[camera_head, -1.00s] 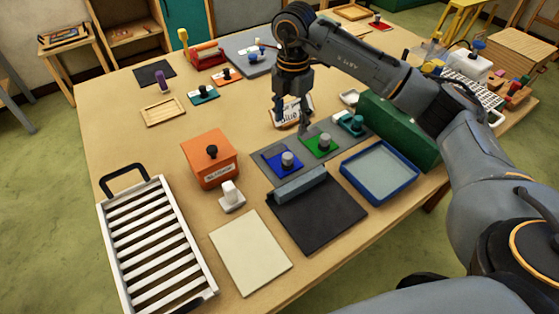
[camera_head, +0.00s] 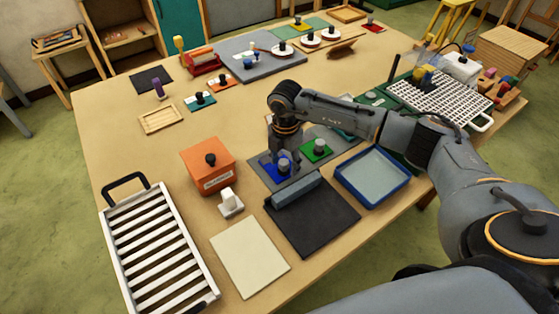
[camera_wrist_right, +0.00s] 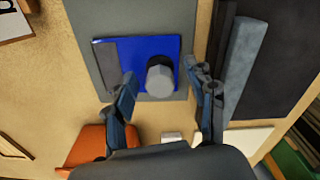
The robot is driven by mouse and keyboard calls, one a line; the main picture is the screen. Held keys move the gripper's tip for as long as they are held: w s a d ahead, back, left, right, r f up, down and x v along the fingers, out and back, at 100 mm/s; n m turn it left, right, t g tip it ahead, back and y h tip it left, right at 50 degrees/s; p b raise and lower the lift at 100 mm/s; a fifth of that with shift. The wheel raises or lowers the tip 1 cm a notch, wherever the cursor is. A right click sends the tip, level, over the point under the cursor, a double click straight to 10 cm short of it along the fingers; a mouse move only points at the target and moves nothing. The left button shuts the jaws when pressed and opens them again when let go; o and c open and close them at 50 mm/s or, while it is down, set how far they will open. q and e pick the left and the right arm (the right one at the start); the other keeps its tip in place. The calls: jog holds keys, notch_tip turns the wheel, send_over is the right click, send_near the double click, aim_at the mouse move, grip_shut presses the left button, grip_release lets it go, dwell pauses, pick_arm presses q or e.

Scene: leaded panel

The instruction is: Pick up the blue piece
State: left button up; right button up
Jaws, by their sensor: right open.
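The blue piece (camera_head: 267,170) is a flat blue square with a grey knob, lying on a grey mat (camera_head: 258,180) in the head view. It also shows in the right wrist view (camera_wrist_right: 133,56), with its grey cylindrical knob (camera_wrist_right: 160,76). My right gripper (camera_head: 277,164) is just over the blue piece and hides part of it. In the right wrist view the right gripper (camera_wrist_right: 160,85) is open, with one finger on each side of the knob and gaps between them. I cannot tell whether the fingertips touch the piece. My left gripper is not in view.
A green piece with a knob (camera_head: 316,150) lies beside the blue one. An orange box (camera_head: 207,172) stands to the left and a black mat with a grey bar (camera_head: 325,225) in front. A blue-rimmed tray (camera_head: 372,174) is at right. Bare table lies behind the orange box.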

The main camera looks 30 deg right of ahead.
jog(key=shift+w+f, duration=0.1)
jog(key=shift+f, duration=0.5)
grip_shut()
jog(key=shift+r+b, duration=0.35)
jog(key=shift+r, duration=0.05)
notch_tip(320, 180, up, 2)
jog(key=shift+r+b, duration=0.2)
jog(key=shift+b, duration=0.65)
jog(key=s+a+r+b, duration=0.4)
jog(key=s+a+r, duration=0.4)
jog(key=s+r, duration=0.2)
jog(key=shift+s+a, duration=0.3)
jog(key=shift+s, duration=0.3)
